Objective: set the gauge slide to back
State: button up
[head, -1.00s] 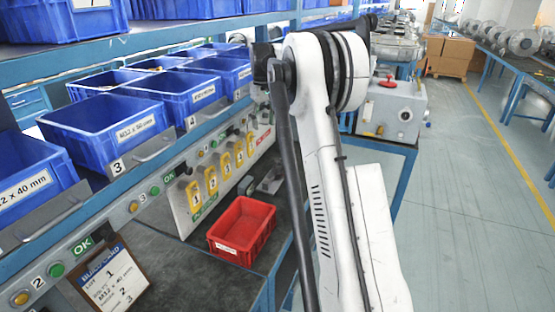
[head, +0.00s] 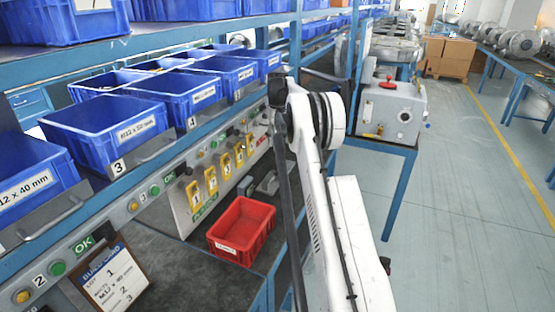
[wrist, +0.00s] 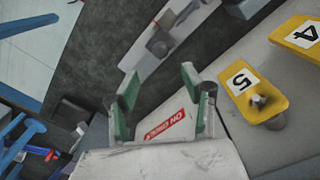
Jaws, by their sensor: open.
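What looks like the gauge slide is a pale grey rail with a darker grey block on it (wrist: 160,45), at the top middle of the wrist view. A grey fixture (head: 267,183) behind the red bin in the head view may be the same thing. My gripper (wrist: 160,76) shows green-padded fingers spread apart and empty, pointing toward the rail. The block is beyond the fingertips and appears apart from them. In the head view my gripper is hidden. I cannot read which position the slide is at.
A pale panel with yellow numbered tags (wrist: 255,92) and a red label (wrist: 164,125) stands close beside my gripper. A red bin (head: 242,230) sits on the dark bench. Blue bins (head: 105,130) fill the shelf above. A grey machine (head: 392,110) stands beyond my arm.

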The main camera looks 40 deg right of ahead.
aim_at(278, 160)
notch_tip(278, 160, down, 9)
jog(key=shift+f, duration=0.2)
dwell(0.3)
grip_shut()
